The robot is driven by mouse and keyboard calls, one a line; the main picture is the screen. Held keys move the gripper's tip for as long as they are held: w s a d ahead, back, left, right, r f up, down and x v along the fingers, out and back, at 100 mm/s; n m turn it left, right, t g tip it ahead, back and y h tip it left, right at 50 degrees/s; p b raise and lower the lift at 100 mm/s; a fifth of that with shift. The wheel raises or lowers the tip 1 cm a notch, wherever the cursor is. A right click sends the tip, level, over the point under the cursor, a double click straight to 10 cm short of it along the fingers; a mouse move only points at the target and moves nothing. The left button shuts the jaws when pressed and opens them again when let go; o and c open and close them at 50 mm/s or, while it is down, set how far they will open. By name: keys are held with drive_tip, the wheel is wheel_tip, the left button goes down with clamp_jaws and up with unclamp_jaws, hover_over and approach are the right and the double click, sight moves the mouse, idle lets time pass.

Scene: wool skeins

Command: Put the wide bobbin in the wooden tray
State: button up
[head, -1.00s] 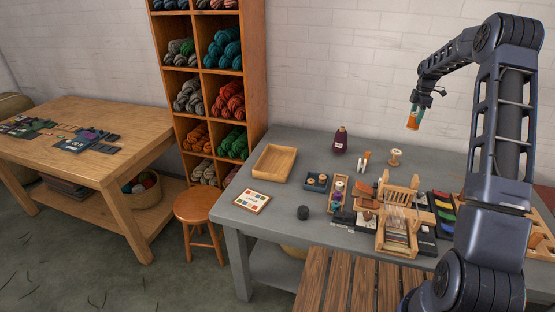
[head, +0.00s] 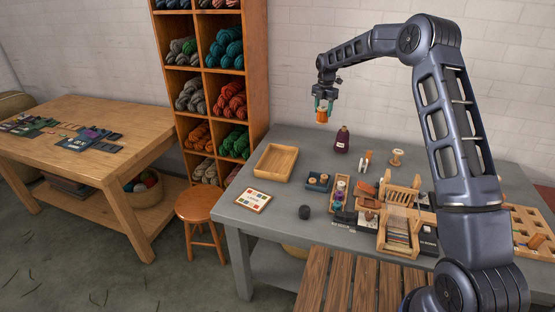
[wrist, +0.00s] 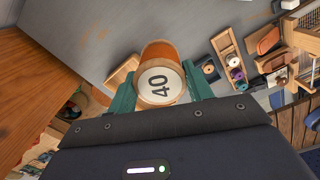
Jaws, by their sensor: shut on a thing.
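The wide bobbin (head: 322,116) is orange with pale wooden ends. The wooden tray (head: 276,163) is a shallow, empty rectangle on the table's left part, below and to the left of my gripper. In the wrist view a piece of light wood (wrist: 122,72), probably the tray, shows behind the bobbin, mostly hidden by it and the left finger.
A dark purple bottle (head: 342,141) stands upright right of the tray. A pale spool (head: 397,157) stands farther right. A shelf of skeins (head: 213,90) rises behind left.

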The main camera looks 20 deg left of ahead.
drive_tip(key=s+a+n, duration=0.5)
drive_tip(key=s+a, duration=0.7)
drive_tip(key=a, duration=0.6)
hover_over(278, 164)
wheel_tip(278, 164, down, 20)
drive_tip(key=shift+s+r, duration=0.15)
drive_tip(key=o, duration=1)
drive_tip(key=shift+c, duration=0.2)
wheel_tip(278, 164, up, 12)
